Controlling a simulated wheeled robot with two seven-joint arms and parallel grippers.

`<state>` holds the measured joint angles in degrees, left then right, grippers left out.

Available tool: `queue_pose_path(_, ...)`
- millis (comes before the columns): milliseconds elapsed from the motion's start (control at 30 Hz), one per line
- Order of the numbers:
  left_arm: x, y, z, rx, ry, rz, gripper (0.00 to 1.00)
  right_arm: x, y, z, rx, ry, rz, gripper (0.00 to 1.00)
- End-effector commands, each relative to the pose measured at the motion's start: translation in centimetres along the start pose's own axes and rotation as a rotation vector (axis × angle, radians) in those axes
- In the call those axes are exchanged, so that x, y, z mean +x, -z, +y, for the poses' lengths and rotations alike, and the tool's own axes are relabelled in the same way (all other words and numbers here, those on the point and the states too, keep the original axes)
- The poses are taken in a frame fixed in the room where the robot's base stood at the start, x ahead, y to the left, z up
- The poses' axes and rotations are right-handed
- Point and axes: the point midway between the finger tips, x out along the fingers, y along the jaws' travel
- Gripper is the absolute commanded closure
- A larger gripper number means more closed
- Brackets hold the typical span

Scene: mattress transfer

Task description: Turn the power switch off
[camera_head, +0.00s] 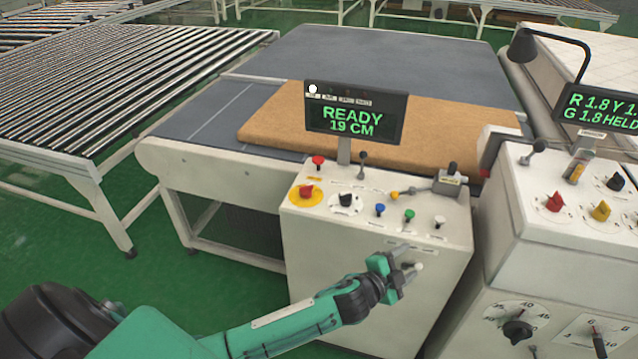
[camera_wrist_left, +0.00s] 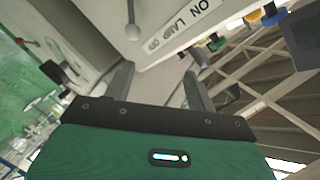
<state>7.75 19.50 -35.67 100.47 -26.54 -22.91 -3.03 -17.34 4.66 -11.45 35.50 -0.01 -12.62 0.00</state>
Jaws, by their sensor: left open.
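A control box (camera_head: 345,255) stands in front of the conveyor. Its top carries a red knob on a yellow disc (camera_head: 306,193), a red button (camera_head: 318,160), a black knob (camera_head: 346,200) and several smaller controls. My left gripper (camera_head: 404,265) is open and empty at the box's front face, below the top panel. In the left wrist view, its two fingers (camera_wrist_left: 160,85) are spread beside a small lever (camera_wrist_left: 133,30) near a label reading ON LAMP OFF (camera_wrist_left: 178,32).
A display (camera_head: 355,116) on the box reads READY 19 CM. A brown mattress (camera_head: 445,125) lies on the conveyor behind. A second console (camera_head: 510,220) with knobs and dials stands at right. A roller table (camera_head: 110,85) is at left, with green floor between.

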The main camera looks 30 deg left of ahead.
Motion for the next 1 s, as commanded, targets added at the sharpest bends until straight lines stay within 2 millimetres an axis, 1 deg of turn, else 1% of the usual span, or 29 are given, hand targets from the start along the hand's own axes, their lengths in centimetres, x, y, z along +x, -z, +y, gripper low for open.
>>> queue_pose_path(33, 0.9, 2.2, -1.5, 0.080, 0.019, 0.080, 0.44, -0.1, 0.0, 0.0, 0.000, 0.000, 0.000, 1.00)
queue_pose_path(100, 1.8, 4.8, -2.7, 0.191, 0.035, 0.189, 0.44, -0.2, 0.0, 0.0, 0.000, 0.000, 0.000, 1.00)
queue_pose_path(233, 3.1, 8.9, -4.1, 0.414, 0.044, 0.393, 0.44, -0.3, 0.2, 0.0, 0.000, 0.000, 0.002, 1.00)
queue_pose_path(300, 3.5, 10.5, -4.4, 0.540, 0.036, 0.498, 0.44, -0.3, 0.3, 0.0, 0.000, 0.000, 0.003, 1.00)
queue_pose_path(400, 3.8, 12.0, -4.7, 0.723, 0.009, 0.638, 0.44, -0.4, 0.3, 0.0, 0.000, 0.000, 0.003, 1.00)
queue_pose_path(500, 3.9, 12.4, -4.9, 0.908, -0.037, 0.764, 0.44, -0.5, 0.3, 0.0, 0.001, 0.000, 0.004, 1.00)
queue_pose_path(567, 3.9, 12.1, -5.1, 1.020, -0.075, 0.830, 0.44, -0.5, 0.4, -0.1, 0.001, 0.001, 0.004, 1.00)
queue_pose_path(667, 3.9, 10.7, -5.6, 1.201, -0.158, 0.928, 0.44, -0.6, 0.4, -0.1, 0.001, 0.001, 0.004, 1.00)
queue_pose_path(767, 3.7, 8.3, -6.8, 1.375, -0.265, 1.003, 0.44, -0.7, 0.4, -0.1, 0.001, 0.001, 0.004, 1.00)
queue_pose_path(867, 3.4, 5.0, -8.8, 1.540, -0.398, 1.056, 0.44, -0.8, 0.4, -0.2, 0.001, 0.002, 0.004, 1.00)
queue_pose_path(967, 2.8, 1.3, -11.7, 1.686, -0.554, 1.083, 0.44, -0.8, 0.4, -0.2, 0.001, 0.002, 0.004, 1.00)
queue_pose_path(1000, 2.5, -0.3, -13.1, 1.739, -0.622, 1.087, 0.44, -0.9, 0.4, -0.2, 0.001, 0.002, 0.004, 1.00)
